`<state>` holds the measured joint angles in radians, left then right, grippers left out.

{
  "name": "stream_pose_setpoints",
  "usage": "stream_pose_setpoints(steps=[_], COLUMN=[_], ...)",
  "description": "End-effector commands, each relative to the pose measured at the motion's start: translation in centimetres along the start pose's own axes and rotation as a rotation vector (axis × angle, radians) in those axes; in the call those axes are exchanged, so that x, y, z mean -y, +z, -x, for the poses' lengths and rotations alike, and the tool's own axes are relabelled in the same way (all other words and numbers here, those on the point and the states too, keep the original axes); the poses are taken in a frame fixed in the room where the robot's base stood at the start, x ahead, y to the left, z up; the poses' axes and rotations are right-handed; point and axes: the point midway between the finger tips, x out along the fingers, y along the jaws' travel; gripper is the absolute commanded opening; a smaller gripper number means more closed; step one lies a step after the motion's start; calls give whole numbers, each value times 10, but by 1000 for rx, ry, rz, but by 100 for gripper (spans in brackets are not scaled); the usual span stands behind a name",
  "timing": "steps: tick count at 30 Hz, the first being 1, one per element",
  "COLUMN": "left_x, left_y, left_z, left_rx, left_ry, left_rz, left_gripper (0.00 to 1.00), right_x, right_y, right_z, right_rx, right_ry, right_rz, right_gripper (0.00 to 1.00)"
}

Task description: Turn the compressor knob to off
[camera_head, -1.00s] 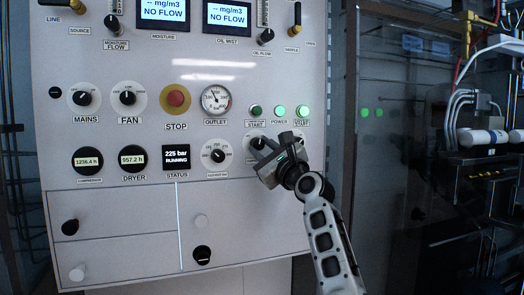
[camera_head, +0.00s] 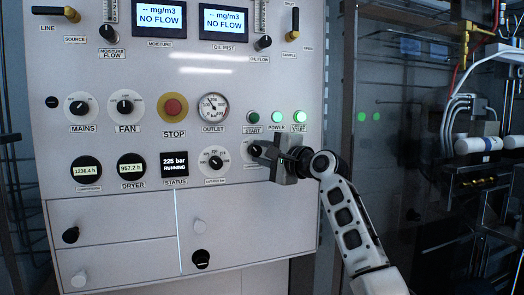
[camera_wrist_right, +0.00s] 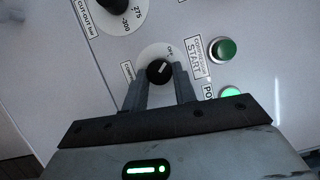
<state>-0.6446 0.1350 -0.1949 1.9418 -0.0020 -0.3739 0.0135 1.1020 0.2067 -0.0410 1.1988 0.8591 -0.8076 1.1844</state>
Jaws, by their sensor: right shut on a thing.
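The compressor knob (camera_wrist_right: 158,71) is a small black knob with a white mark, on a round white dial (camera_head: 250,145) on the panel. In the right wrist view, an OFF label sits just above the knob and the white mark points up and to the right. My right gripper (camera_wrist_right: 160,88) is shut on the knob, one finger on each side. In the head view, my right gripper (camera_head: 262,152) covers part of the dial. The status screen (camera_head: 175,164) reads 225 bar RUNNING. My left gripper is not in view.
A green start button (camera_head: 253,117) and two lit green lights sit above the knob. The cut-out dial (camera_head: 214,162) is just left of it. A red stop button (camera_head: 173,107) is further left. Pipes and hoses (camera_head: 475,150) stand at the right.

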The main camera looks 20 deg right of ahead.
Motion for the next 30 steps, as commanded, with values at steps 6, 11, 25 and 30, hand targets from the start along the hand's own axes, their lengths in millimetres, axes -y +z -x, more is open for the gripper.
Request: stream_pose_setpoints(steps=[6,11,25,30], left_x=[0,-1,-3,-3], left_y=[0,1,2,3], left_z=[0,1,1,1], left_rx=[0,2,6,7], left_ry=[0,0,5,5], left_rz=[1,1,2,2], left_gripper=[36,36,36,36], right_x=[0,0,1,1], right_y=[-1,-1,-1,0], right_z=[0,0,0,0], right_rx=[-3,-2,-2,-2], right_ry=[36,48,52,51], right_rz=[83,112,122,121], right_gripper=[5,5,5,49])
